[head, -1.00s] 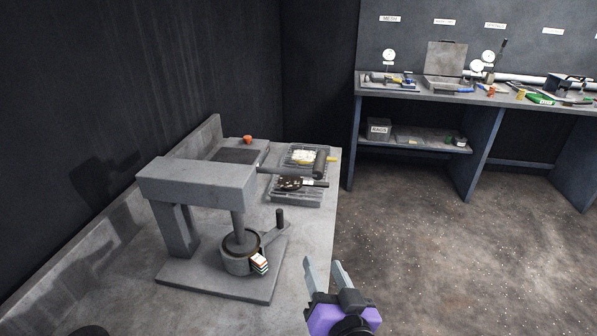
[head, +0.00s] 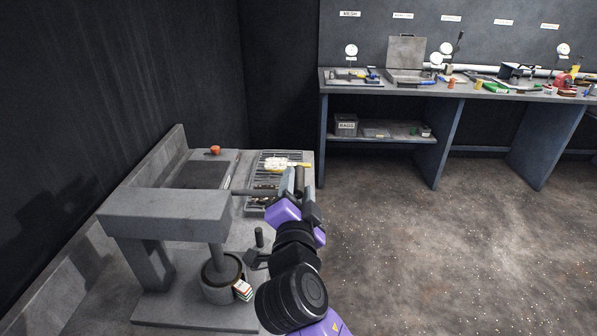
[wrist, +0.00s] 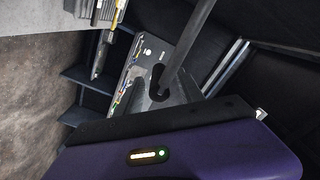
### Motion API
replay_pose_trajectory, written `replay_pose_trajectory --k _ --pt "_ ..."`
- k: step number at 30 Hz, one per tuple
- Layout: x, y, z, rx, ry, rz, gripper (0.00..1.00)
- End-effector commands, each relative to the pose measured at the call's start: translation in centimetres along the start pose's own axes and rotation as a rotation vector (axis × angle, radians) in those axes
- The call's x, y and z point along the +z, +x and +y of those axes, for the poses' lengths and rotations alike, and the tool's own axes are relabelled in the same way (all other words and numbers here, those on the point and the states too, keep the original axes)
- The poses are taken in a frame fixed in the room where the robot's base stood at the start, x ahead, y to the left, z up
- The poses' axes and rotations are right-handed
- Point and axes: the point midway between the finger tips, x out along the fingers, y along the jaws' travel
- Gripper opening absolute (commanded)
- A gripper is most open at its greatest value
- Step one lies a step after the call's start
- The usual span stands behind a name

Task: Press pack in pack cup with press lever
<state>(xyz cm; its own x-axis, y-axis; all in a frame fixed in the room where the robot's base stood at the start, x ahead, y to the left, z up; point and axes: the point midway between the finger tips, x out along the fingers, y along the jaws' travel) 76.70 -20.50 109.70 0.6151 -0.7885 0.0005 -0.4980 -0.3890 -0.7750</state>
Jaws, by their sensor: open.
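The grey press (head: 160,215) stands on the left bench. Its ram (head: 219,257) comes down into the round pack cup (head: 220,290), so any pack inside is hidden. The press lever (head: 243,192) is a thin rod from the right end of the press head. Its dark grip (head: 300,176) shows by my fingers. My gripper (head: 298,183) is open, with its fingers pointing away from me at the grip. I cannot tell whether they touch it or sit on both sides of it. The wrist view is tilted and does not clearly settle this.
A short upright black handle (head: 259,237) stands beside the cup, and a coloured tag (head: 242,289) hangs on the cup. A slotted tray (head: 257,163) with tools lies behind the lever. A cluttered second bench (head: 455,95) stands at the back. The floor on the right is clear.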

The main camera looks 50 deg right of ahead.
Motion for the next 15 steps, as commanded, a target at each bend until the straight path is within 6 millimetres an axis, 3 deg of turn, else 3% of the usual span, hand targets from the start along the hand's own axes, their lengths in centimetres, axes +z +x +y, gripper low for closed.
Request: replay_pose_trajectory --k 6,15 --pt "-0.1 2.9 -0.1 0.002 -0.001 0.001 0.45" --pt "0.0 3.8 0.1 0.000 0.000 0.000 0.45"
